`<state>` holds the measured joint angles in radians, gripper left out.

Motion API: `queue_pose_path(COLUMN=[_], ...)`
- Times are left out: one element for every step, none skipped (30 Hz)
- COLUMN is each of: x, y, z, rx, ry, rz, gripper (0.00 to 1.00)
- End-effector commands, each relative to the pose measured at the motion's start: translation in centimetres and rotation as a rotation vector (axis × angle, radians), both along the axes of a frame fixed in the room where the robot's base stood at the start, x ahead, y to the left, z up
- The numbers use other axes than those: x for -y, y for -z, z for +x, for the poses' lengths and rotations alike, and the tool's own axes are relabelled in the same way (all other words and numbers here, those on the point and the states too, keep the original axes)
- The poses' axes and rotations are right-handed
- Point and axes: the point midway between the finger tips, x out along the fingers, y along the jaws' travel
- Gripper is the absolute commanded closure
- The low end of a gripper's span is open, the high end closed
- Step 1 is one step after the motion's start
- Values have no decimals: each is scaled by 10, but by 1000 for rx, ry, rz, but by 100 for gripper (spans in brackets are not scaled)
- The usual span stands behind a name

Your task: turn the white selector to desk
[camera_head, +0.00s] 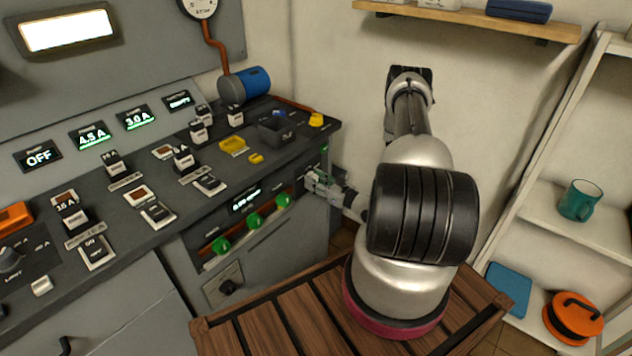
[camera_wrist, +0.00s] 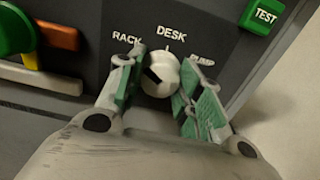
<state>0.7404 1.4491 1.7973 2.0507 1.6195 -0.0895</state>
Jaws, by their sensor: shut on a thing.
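The white selector (camera_wrist: 160,74) is a round knob on the dark panel in the wrist view. The labels RACK, DESK (camera_wrist: 171,32) and a partly covered one stand above it from left to right, with a white tick under DESK. The knob's dark mark slants to the upper left, toward RACK. My gripper (camera_wrist: 156,82) has its green-padded fingers on both sides of the knob and is shut on it. In the head view my gripper (camera_head: 318,182) is at the right end of the console front and hides the selector.
A green TEST button (camera_wrist: 262,15) is close to the right of the selector. Several green knobs, one here (camera_head: 254,220), line the console front to the left. A slatted wooden top (camera_head: 262,318) lies below my arm. A shelf with a teal mug (camera_head: 579,200) stands right.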

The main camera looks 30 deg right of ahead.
Motion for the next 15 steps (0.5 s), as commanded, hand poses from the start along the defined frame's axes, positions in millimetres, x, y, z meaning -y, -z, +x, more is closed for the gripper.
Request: queue_pose_path(x=[0, 0, 0, 0, 0, 0, 0, 0, 0, 0, 0, 0, 0, 0, 0], y=[0, 0, 0, 0, 0, 0, 0, 0, 0, 0, 0, 0, 0, 0, 0], z=[0, 0, 0, 0, 0, 0, 0, 0, 0, 0, 0, 0, 0, 0, 0], rx=[-2, -3, -6, -9, -12, -17, -22, -27, -35, -41, -48, -59, -67, -75, -88], ry=[0, 0, 0, 0, 0, 0, 0, 0, 0, 0, 0, 0, 0, 0, 0], rz=[5, 8, 16, 23, 33, 47, 60, 74, 96, 114, 133, 162, 184, 208, 242], gripper=[88, 88, 88, 88, 88, 88, 88, 88, 88, 88, 88, 88, 88, 88, 88])
